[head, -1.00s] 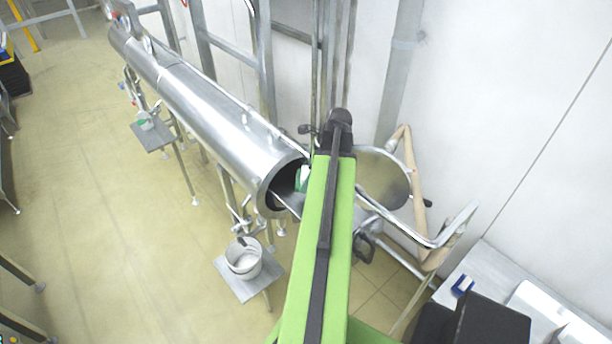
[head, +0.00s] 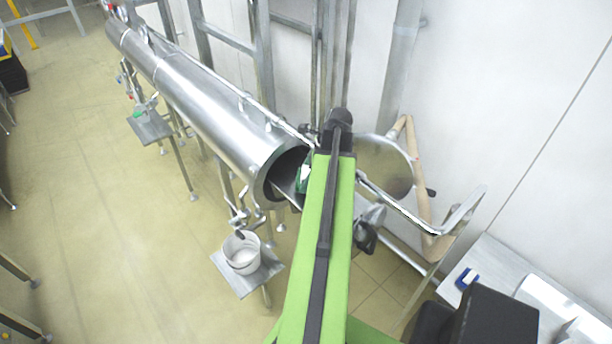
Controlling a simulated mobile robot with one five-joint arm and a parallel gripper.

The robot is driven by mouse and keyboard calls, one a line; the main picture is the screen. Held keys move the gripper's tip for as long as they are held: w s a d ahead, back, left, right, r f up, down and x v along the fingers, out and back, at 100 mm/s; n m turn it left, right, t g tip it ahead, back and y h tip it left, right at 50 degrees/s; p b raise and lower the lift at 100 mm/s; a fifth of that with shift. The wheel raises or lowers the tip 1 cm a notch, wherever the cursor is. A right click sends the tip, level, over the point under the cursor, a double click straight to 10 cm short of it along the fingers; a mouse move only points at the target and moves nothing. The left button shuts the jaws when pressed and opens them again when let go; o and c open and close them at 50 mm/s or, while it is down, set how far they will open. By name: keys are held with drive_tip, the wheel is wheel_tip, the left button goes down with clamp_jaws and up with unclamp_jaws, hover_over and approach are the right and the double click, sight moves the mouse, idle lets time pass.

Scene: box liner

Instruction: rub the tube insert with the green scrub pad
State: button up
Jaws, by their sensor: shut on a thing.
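The steel tube (head: 205,98) slopes from the upper left to its open mouth near the picture's middle. A flat grey piece, seemingly the tube insert (head: 288,189), shows inside the lower mouth. The green scrub pad (head: 303,182), with a white part, is at the mouth's right edge, just left of my green arm. My gripper (head: 307,170) is mostly hidden by the arm and appears shut on the pad. I cannot tell whether the pad touches the insert.
A white bucket (head: 242,253) stands on a small stand below the mouth. A round steel door (head: 385,170) and a bent rail (head: 440,225) are right of my arm. A blue-and-white brush (head: 467,278) lies on the right-hand table (head: 500,262).

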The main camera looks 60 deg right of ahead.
drive_tip(key=shift+f+b, duration=1.05)
drive_tip(key=shift+s, duration=0.1)
